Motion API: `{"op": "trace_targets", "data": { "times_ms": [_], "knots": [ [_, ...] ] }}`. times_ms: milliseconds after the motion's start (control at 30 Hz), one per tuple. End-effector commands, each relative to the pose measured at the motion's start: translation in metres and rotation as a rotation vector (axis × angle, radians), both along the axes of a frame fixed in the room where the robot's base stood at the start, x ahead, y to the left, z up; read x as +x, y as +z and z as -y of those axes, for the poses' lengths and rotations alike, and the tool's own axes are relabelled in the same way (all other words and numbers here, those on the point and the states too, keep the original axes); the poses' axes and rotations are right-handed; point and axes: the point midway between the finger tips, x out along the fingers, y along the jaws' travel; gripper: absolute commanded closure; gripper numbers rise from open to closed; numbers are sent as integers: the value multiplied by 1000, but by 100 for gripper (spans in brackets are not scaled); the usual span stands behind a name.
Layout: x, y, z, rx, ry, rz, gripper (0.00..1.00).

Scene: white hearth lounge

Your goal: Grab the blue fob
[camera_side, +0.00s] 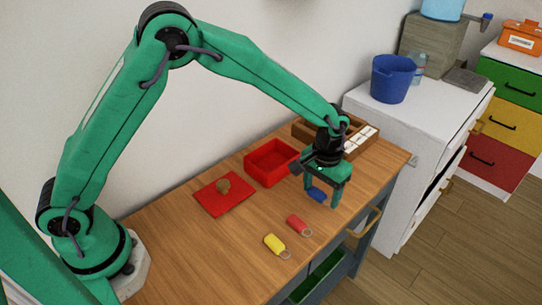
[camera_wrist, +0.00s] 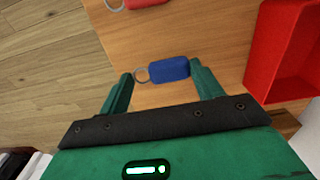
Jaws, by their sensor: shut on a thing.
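The blue fob (camera_side: 316,194) is a small rounded tag with a metal ring, low over the wooden table beside the red box. In the wrist view the blue fob (camera_wrist: 170,69) lies lengthwise between the two fingers, its ring toward the left finger and its body against the right one. My gripper (camera_side: 322,197) points down and is shut on the blue fob; its fingertips also show in the wrist view (camera_wrist: 161,73). I cannot tell whether the fob still touches the table.
A red fob (camera_side: 296,225) and a yellow fob (camera_side: 274,244) lie nearer the table's front edge. A red open box (camera_side: 271,163) and a red mat (camera_side: 222,198) with a brown lump stand to the left.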

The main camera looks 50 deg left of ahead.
Motion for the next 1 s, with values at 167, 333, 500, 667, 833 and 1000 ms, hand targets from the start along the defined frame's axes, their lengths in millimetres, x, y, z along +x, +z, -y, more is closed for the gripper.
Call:
{"op": "trace_targets", "data": {
  "times_ms": [167, 333, 500, 667, 833, 1000],
  "knots": [
    [-16, 23, 13, -1, -5, 2, 56],
    [-41, 41, 31, -1, -5, 1, 56],
    [-64, 58, 48, -1, -4, 1, 56],
    [-81, 70, 60, -1, -4, 1, 56],
    [-91, 77, 67, 0, -2, 0, 56],
    [-94, 80, 69, 1, 0, -1, 56]
  ]
}}
